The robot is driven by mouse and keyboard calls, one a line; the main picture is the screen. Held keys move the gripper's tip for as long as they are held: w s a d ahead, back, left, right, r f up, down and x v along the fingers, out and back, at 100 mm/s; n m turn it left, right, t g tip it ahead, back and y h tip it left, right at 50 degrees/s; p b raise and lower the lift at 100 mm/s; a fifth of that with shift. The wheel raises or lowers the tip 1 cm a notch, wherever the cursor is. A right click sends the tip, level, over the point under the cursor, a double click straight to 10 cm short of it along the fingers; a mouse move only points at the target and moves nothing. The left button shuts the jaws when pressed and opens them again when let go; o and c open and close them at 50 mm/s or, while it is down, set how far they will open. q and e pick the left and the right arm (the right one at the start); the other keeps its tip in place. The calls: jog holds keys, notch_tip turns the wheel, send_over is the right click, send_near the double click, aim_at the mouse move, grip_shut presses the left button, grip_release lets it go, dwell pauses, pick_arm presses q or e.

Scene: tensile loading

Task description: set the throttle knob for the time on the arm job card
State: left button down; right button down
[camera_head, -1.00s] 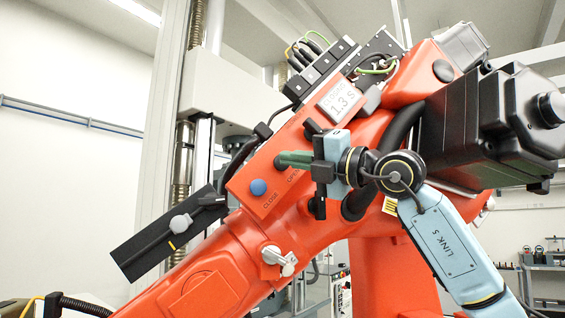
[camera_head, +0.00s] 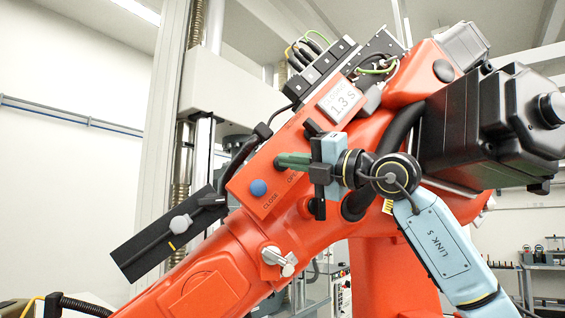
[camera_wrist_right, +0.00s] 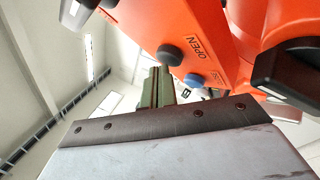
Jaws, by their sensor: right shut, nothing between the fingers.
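The job card (camera_head: 342,102) on the orange arm reads "1.3 S" in large print; its smaller top line is hard to read. A grey knob (camera_head: 180,223) with a pointed lever sits on a black plate (camera_head: 142,254) with a yellow mark, at the left; I take it for the throttle knob. My right gripper (camera_head: 279,161) has its green fingers shut and empty, pointing left at the orange panel, right of and above the knob. In the right wrist view, the fingertips (camera_wrist_right: 159,72) are close to a dark button (camera_wrist_right: 170,54) beside "OPEN"; contact cannot be told. My left gripper is not in view.
A blue button (camera_head: 258,187) labelled CLOSE is just below-left of the fingers. A silver valve-like handle (camera_head: 279,260) sticks out lower down. Black modules and cables (camera_head: 322,70) stand above the card. Open air lies left of the black plate.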

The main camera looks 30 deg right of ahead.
jog(key=shift+w+d, duration=0.15)
jog(key=shift+w, duration=0.2)
dwell(0.3)
jog(key=shift+s, duration=0.15)
dwell(1.9)
jog(key=shift+s+a+b, duration=0.3)
jog(key=shift+s+b, duration=0.1)
jog(key=shift+s, duration=0.3)
jog(key=shift+s+a+b, duration=0.25)
jog(key=shift+s+b, duration=0.15)
jog(key=shift+s, duration=0.4)
jog(key=shift+s+a+b, duration=0.25)
jog(key=shift+s+b, duration=0.15)
jog(key=shift+s, duration=0.4)
jog(key=shift+s+a+b, duration=0.25)
jog(key=shift+s+b, duration=0.15)
jog(key=shift+s, duration=0.4)
